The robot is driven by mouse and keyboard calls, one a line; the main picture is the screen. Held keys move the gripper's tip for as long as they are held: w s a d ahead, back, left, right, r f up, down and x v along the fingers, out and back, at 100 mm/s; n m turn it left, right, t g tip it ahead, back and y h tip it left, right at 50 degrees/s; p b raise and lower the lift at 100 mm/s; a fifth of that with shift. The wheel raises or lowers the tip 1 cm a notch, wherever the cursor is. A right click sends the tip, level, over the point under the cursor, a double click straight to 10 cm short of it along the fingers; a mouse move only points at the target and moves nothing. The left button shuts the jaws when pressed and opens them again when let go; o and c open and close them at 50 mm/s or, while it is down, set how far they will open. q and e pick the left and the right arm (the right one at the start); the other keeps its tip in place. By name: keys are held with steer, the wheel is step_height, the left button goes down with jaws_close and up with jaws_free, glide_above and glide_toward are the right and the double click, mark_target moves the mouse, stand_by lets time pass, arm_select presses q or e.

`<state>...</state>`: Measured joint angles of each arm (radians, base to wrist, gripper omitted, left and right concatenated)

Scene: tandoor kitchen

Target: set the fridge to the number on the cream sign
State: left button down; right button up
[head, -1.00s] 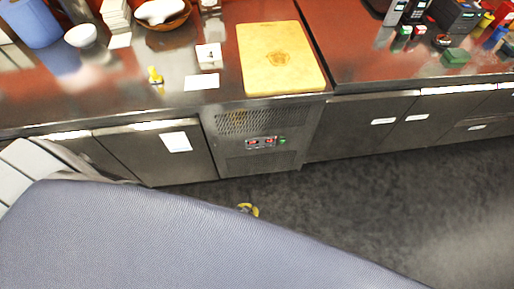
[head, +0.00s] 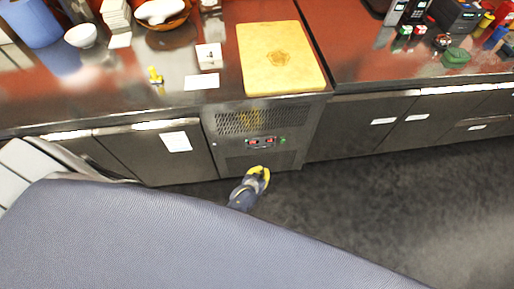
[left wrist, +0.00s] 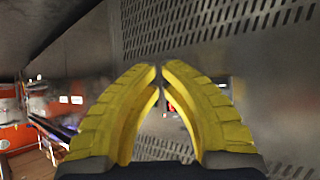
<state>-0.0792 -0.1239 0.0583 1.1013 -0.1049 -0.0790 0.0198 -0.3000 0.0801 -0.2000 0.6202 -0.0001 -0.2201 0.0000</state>
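The fridge front (head: 229,165) is a metal panel below the counter, with a vent grille above a small control strip (head: 262,142). The strip has red displays and a green spot at its right; its digits are too small to read. A pale sign (head: 208,56) with what looks like a 4 stands on the counter; I cannot tell whether it is cream. My left gripper (head: 260,172), with yellow fingers, is just below the strip in the head view. In the left wrist view its fingertips (left wrist: 161,68) meet, empty, and partly hide the strip. My right gripper is not in view.
A blank white card (head: 201,82), a small yellow object (head: 155,75) and a wooden board (head: 280,58) lie on the counter above. A paper (head: 176,142) is on the cabinet door to the left. The floor to the right (head: 400,210) is clear.

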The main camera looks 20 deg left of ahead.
arm_select(q)
steer(key=w+a, duration=0.4)
steer(key=w, duration=0.3)
steer(key=shift+w+a, duration=0.25)
stand_by(0.5)
steer(key=shift+w+a, duration=0.45)
steer(key=shift+w, duration=0.3)
stand_by(2.5)
steer(key=shift+s+d, duration=0.45)
steer(key=shift+s, duration=0.25)
steer(key=shift+s+d, duration=0.45)
steer(key=shift+s, duration=0.3)
steer(key=shift+s+d, duration=0.4)
steer(key=shift+s, duration=0.3)
steer(key=shift+s+d, duration=0.45)
steer(key=shift+s, duration=0.3)
